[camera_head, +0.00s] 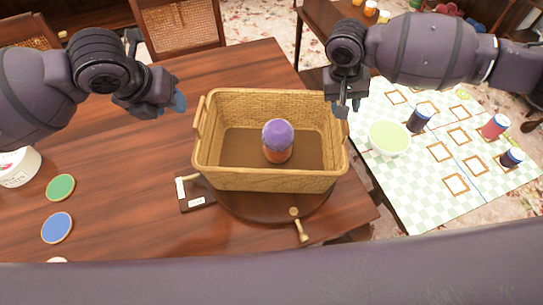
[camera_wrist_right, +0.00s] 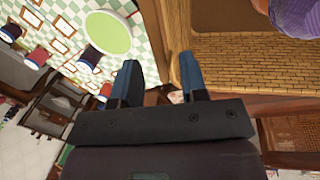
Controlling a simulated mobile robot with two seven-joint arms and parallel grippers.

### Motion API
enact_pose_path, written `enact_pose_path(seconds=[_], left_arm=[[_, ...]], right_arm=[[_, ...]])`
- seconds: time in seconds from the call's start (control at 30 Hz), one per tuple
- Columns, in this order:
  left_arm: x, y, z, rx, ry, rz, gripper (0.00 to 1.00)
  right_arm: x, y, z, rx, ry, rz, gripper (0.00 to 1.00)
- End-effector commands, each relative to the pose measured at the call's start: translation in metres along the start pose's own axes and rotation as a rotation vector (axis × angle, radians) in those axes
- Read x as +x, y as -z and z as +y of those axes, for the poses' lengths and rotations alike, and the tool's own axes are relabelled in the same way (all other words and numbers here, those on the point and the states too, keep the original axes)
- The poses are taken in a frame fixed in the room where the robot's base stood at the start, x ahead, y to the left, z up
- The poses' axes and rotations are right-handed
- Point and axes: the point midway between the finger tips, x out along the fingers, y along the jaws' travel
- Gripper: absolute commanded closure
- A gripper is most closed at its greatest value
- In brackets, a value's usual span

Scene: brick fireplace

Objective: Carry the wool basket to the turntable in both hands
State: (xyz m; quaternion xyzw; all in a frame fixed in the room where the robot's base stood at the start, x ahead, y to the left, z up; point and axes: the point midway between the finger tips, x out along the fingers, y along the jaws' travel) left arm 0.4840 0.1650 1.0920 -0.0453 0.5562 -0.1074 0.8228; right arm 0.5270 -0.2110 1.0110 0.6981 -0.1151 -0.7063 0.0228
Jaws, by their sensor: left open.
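The tan wicker wool basket (camera_head: 275,180) stands upright with a purple ball (camera_head: 278,134) and an orange one (camera_head: 277,156) inside. A round dark wooden turntable (camera_head: 275,208) shows under its front side; the rest is hidden. My left gripper (camera_head: 178,103) is open and empty, apart from the basket, to the left of its left handle (camera_head: 198,118).
A small board with white labels (camera_head: 196,194) and a brass-coloured handle (camera_head: 300,228) lie near the turntable. Green (camera_head: 60,187) and blue (camera_head: 57,228) discs lie at left. A checkered cloth (camera_head: 405,195) with a green bowl (camera_head: 388,138) and several jars is at right.

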Motion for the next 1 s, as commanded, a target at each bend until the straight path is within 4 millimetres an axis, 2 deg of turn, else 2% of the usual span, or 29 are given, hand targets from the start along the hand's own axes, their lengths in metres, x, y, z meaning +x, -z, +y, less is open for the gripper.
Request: enact_pose_path(seconds=[0.1,0.3,0.5,1.0], left_arm=[[0.000,0.000,0.000,0.000,0.000,0.000,0.60],[0.000,0.000,0.000,0.000,0.000,0.000,0.60],[0.000,0.000,0.000,0.000,0.000,0.000,0.60],[0.000,0.000,0.000,0.000,0.000,0.000,0.60]], right_arm=[[-0.026,0.001,0.000,-0.001,0.002,0.004,0.60],[-0.062,0.001,0.000,0.000,0.001,0.004,0.60],[-0.084,0.000,0.000,0.000,0.001,0.003,0.60],[-0.090,0.000,0.000,0.000,0.000,0.001,0.60]])
